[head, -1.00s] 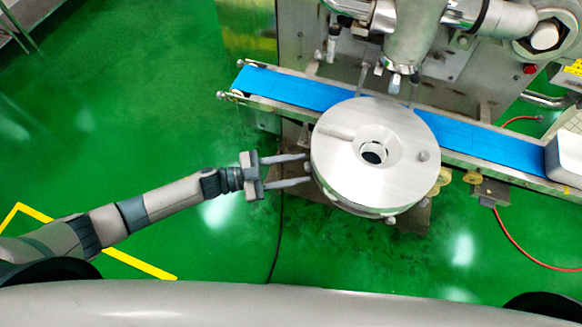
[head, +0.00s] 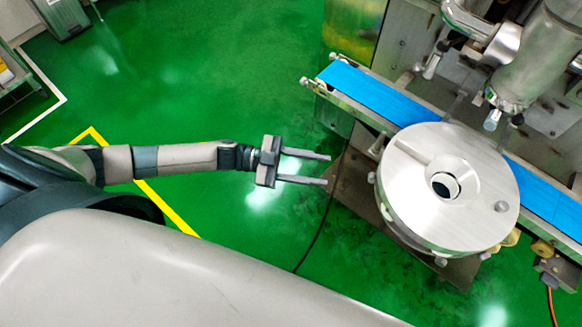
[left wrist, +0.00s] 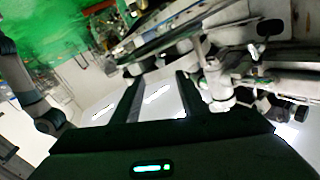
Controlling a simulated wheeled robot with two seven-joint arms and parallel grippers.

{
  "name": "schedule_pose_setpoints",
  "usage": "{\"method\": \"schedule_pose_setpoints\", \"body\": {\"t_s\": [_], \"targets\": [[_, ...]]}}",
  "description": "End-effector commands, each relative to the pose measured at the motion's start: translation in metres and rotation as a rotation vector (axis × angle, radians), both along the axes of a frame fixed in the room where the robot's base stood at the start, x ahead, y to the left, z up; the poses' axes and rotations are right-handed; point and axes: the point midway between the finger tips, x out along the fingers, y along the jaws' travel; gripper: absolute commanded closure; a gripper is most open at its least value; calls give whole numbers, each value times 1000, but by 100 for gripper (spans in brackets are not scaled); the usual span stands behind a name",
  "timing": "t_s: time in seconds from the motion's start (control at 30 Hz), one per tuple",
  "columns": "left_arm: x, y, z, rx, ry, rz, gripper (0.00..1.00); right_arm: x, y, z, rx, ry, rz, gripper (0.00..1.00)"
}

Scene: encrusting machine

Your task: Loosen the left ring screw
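The round metal ring disc (head: 410,190) of the machine sits at the right in the head view, with a central hole. Small screw knobs stick out around its rim. The left ring screw (head: 371,178) is at the disc's left edge, and another screw (head: 440,262) is at its lower edge. My left gripper (head: 328,169) is open and empty, left of the left screw, its fingers pointing at the disc with a gap between. In the left wrist view its two fingers (left wrist: 158,77) are apart; I cannot tell which screw shows there. My right gripper is out of view.
A blue conveyor belt (head: 375,98) runs diagonally behind the disc. A metal nozzle body (head: 535,60) stands above it at the upper right. A dark cable (head: 318,235) lies on the green floor.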

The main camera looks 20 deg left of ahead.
Motion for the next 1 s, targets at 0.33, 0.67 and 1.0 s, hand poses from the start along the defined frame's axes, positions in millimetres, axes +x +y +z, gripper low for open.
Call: {"method": "schedule_pose_setpoints", "body": {"t_s": [0.33, 0.67, 1.0], "targets": [[-14, 53, -2, 2, 1, 1, 60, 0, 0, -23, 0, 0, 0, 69], [-17, 61, 0, 0, 0, -1, 60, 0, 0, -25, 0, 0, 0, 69], [-16, 61, 0, 0, 0, -1, 60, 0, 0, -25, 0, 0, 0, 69]]}}
